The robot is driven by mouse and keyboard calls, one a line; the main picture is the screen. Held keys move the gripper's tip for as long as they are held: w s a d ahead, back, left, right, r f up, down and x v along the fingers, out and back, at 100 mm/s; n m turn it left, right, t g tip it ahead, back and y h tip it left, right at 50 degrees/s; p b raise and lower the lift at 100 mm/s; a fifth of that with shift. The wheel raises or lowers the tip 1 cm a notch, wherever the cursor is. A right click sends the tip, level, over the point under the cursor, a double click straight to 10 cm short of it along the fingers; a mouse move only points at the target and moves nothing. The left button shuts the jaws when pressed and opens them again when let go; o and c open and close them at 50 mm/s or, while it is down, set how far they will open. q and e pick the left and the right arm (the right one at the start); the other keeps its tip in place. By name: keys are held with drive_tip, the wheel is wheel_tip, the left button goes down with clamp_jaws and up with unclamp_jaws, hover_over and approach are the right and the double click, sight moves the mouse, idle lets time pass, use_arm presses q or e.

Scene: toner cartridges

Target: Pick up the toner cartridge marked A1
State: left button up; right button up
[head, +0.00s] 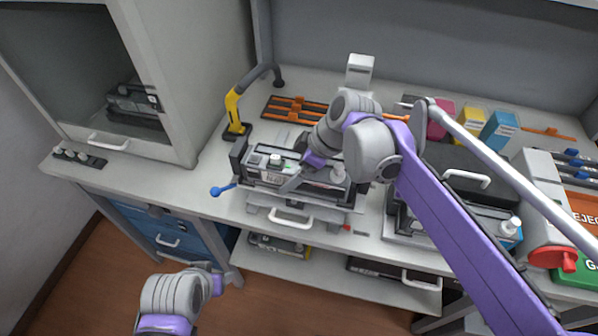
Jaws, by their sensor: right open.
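A dark grey toner cartridge (262,171) lies in a bench fixture (285,199) with a white handle at its front. It has a pale label, too small to read, so I cannot tell whether it is marked A1. My right gripper (297,178) is open at the middle of this cartridge, with the forearm and wrist hiding part of it. I cannot tell whether the fingers touch it.
A yellow and black lever arm (234,106) stands behind the fixture. A second unit with a white handle (467,179) is to the right. Coloured boxes (499,129) stand at the back. A red valve-like part (567,260) and bins are far right. A lower shelf (330,282) holds more dark units.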

clamp_jaws()
idle(0.4)
drive_tip(key=shift+r, duration=0.2)
